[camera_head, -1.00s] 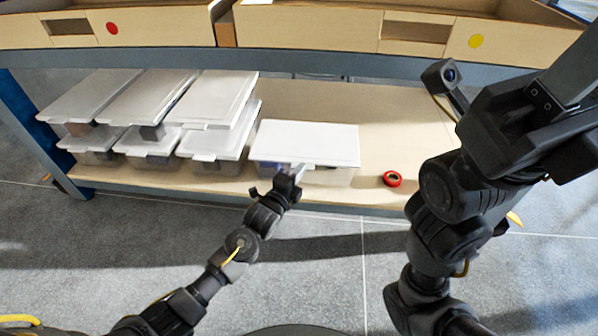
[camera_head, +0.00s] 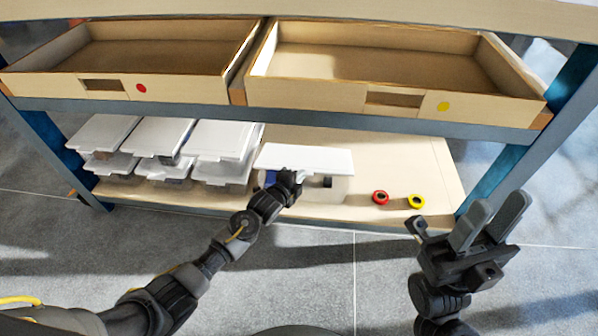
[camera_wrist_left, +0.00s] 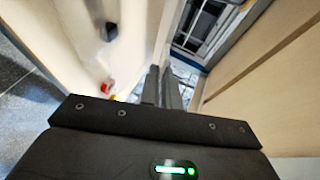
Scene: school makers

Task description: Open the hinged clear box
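The clear box (camera_head: 322,190) with a flat white lid (camera_head: 310,157) stands on the lower shelf, right of the stacked boxes. A dark item shows at its front, and it also shows in the left wrist view (camera_wrist_left: 110,31). My left gripper (camera_head: 294,178) is at the box's front, close under the lid's front edge. In the left wrist view its two fingers (camera_wrist_left: 163,88) are close together with nothing visible between them. Whether they touch the lid, or the lid is slightly raised, I cannot tell. My right gripper (camera_head: 490,220) is open and empty, in front of the shelf's right end.
Several lidded clear boxes (camera_head: 215,140) are stacked at the left. A red tape roll (camera_head: 380,197) and a yellow tape roll (camera_head: 416,201) lie right of the box. The shelf's right part (camera_head: 410,160) is mostly clear.

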